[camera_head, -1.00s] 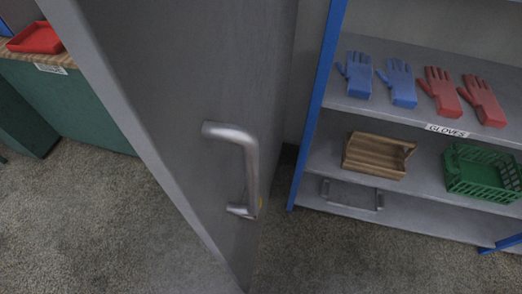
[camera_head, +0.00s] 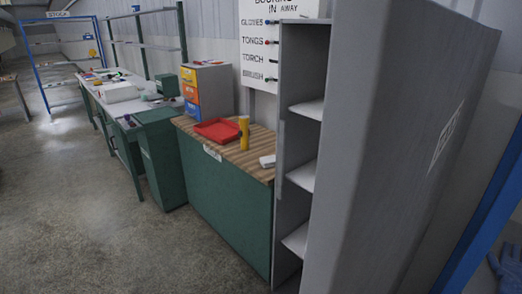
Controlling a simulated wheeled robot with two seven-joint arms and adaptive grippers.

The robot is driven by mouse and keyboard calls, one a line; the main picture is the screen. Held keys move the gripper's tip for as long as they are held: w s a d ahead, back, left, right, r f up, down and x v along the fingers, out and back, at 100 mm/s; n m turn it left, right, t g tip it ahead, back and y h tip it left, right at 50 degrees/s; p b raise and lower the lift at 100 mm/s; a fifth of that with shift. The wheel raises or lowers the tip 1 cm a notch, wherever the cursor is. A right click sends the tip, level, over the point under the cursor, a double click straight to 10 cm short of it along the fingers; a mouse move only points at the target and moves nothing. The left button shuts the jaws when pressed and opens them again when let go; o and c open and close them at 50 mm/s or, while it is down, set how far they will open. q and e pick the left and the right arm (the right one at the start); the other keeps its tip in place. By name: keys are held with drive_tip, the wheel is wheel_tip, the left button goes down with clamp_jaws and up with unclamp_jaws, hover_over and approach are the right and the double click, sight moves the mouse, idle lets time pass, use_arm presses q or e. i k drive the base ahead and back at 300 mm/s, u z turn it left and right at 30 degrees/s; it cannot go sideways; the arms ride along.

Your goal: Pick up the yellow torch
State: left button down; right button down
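A yellow upright cylinder (camera_head: 244,132), which looks like the yellow torch, stands on the wood-topped green cabinet (camera_head: 232,219). It is at the right end of a red tray (camera_head: 217,130), close to the tray's edge. Whether it touches the tray I cannot tell. Neither of my grippers shows in the head view.
A grey cabinet with open shelves (camera_head: 304,175) and its large grey door (camera_head: 400,150) fill the right side. A small white object (camera_head: 267,161) lies near the torch. A board with peg labels (camera_head: 270,45) hangs behind. Bare floor (camera_head: 90,210) lies at left.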

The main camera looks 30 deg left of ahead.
sight(244, 120)
drive_tip(key=k, duration=1.3)
drive_tip(key=u, duration=0.65)
drive_tip(key=i, duration=0.8)
drive_tip(key=u, duration=1.25)
drive_tip(key=i, duration=3)
drive_tip(key=z, duration=1.25)
drive_tip(key=i, duration=0.85)
drive_tip(key=z, duration=0.6)
